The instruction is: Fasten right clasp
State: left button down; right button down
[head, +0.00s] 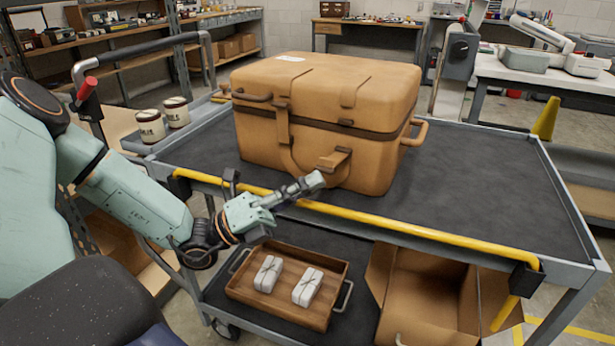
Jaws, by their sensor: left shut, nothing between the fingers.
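A tan case (325,115) stands upright on the dark top of a cart, its lid down over a dark seam band. A curved tan strap or handle (288,155) hangs on its front. A tan tab (335,159), possibly the right clasp, juts out at the lower front; I cannot tell whether it is fastened. My left gripper (316,181) is shut and empty, just in front of the case and slightly below the tab. I cannot tell whether it touches the case. My right gripper is not in view.
The cart's yellow rail (420,236) runs along the near edge. Two labelled tins (151,126) stand at the left end. The cart top (490,180) is clear right of the case. Below are a wooden tray (250,291) with two white bundles and an open cardboard box (425,290).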

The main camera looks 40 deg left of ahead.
pick_arm(q)
jog(key=w+a+r+n+g+y+p, duration=0.1)
jog(key=w+r+n+g+y+p, duration=0.4)
jog(key=p, duration=2)
jog(key=shift+w+r+n+g+y, duration=0.4)
jog(key=shift+w+r+n+y, duration=0.75)
jog(key=shift+r+n, duration=1.9)
jog(key=shift+s+f, duration=0.1)
jog(key=shift+r+p, duration=0.85)
jog(key=shift+p, duration=0.1)
jog(key=shift+s, duration=0.1)
